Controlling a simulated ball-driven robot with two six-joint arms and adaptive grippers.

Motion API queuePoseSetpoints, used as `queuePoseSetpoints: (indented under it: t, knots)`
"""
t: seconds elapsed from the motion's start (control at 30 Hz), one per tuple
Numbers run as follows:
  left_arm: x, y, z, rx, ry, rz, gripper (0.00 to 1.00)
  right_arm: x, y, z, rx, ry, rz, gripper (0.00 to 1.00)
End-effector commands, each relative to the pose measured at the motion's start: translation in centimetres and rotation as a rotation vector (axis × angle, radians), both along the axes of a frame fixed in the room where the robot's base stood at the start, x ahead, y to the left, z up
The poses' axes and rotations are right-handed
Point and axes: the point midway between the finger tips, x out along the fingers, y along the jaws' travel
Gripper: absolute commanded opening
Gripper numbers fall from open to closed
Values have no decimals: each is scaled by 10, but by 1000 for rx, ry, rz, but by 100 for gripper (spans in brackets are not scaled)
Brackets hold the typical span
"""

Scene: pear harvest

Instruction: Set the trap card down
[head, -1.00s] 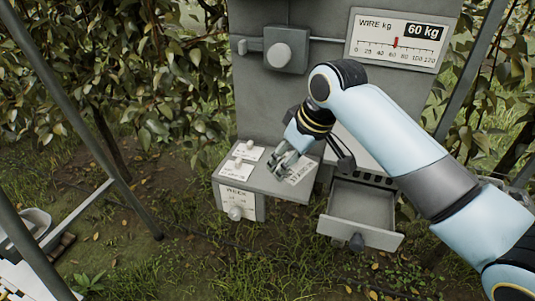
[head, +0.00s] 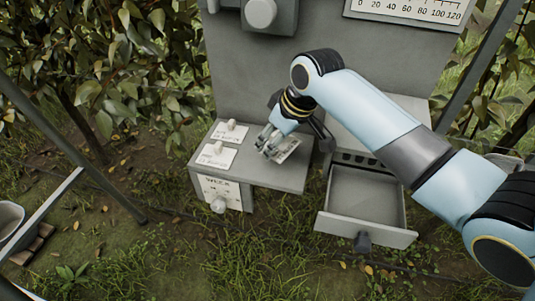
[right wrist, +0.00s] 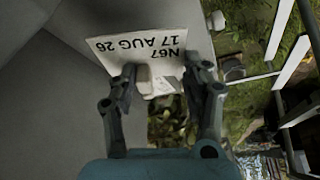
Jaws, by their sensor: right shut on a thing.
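The trap card (right wrist: 135,50) is white with black lettering, "N67 17 AUG 26", upside down in the right wrist view. My right gripper (right wrist: 161,80) is shut on the card's pale raised grip. I cannot tell whether the card touches the shelf. Two similar cards, a front one (head: 208,160) and a rear one (head: 226,138), lie on the shelf to the left, each with a pale knob. My left gripper is out of view.
An open, empty grey drawer (head: 365,200) juts out right of the shelf. Below the shelf's left end is a labelled box (head: 220,188) with a round knob. A grey panel (head: 300,75) stands behind. Slanting posts flank the place.

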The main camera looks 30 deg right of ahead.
Motion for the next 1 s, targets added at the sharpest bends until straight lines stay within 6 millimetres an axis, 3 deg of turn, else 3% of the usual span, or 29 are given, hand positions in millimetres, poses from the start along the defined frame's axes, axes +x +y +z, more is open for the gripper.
queuePoseSetpoints:
  t: [0.4,0.8,0.83,1.0]
  knots:
    - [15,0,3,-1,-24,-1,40,-1,0,-54,-1,2,0,36]
    - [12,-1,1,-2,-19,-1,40,0,0,-61,-1,0,0,36]
    - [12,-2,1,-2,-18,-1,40,0,0,-60,-1,0,1,51]
    - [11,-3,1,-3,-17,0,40,0,0,-60,-1,0,0,72]
